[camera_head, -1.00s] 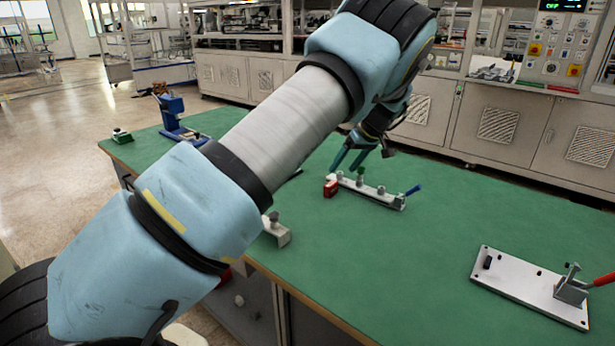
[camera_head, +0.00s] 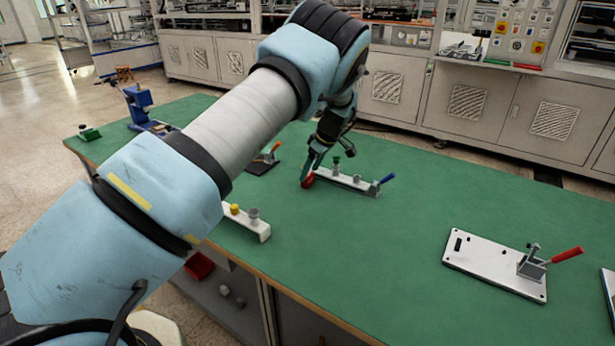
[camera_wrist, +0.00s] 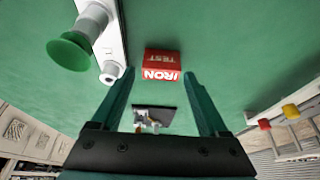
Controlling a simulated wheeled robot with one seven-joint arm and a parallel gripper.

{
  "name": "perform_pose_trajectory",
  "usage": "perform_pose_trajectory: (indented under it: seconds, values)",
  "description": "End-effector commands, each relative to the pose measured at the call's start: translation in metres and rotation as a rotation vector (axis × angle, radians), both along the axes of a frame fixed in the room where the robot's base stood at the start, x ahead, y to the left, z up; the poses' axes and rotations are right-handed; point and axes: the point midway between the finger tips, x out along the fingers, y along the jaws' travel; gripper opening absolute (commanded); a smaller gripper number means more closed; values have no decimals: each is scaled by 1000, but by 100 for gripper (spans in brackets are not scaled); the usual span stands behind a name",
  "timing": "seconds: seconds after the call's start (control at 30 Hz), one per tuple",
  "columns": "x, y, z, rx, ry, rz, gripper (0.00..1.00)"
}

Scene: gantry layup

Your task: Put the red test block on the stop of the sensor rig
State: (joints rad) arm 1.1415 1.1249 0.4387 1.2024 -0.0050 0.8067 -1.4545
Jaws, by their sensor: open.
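The red test block (camera_head: 308,181) lies on the green bench top at the left end of a white rail (camera_head: 345,183) with grey posts, a green knob and a blue lever. In the wrist view the block (camera_wrist: 161,64) shows white lettering, "IRON TEST". My gripper (camera_head: 310,164) is open and points down at the block. In the wrist view the block sits just beyond and between my open fingertips (camera_wrist: 158,74), not gripped. Which fixture is the sensor rig, and where its stop is, I cannot tell for sure.
A white bar with yellow and grey knobs (camera_head: 262,233) stands at the front edge, partly behind my arm. A dark plate with an orange lever (camera_head: 262,166) lies behind my arm. A white plate with a red-handled clamp (camera_head: 480,265) lies at right. The bench middle is clear.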

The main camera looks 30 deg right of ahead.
Motion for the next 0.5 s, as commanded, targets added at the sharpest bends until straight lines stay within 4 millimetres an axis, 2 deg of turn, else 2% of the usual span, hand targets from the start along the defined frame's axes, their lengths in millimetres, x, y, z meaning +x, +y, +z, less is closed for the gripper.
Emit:
perform_pose_trajectory:
  seconds: [0.23, 0.5]
  values:
    - [9, 7, -26, 2, 1, 0, 78]
    - [10, 6, -30, 0, 0, -1, 78]
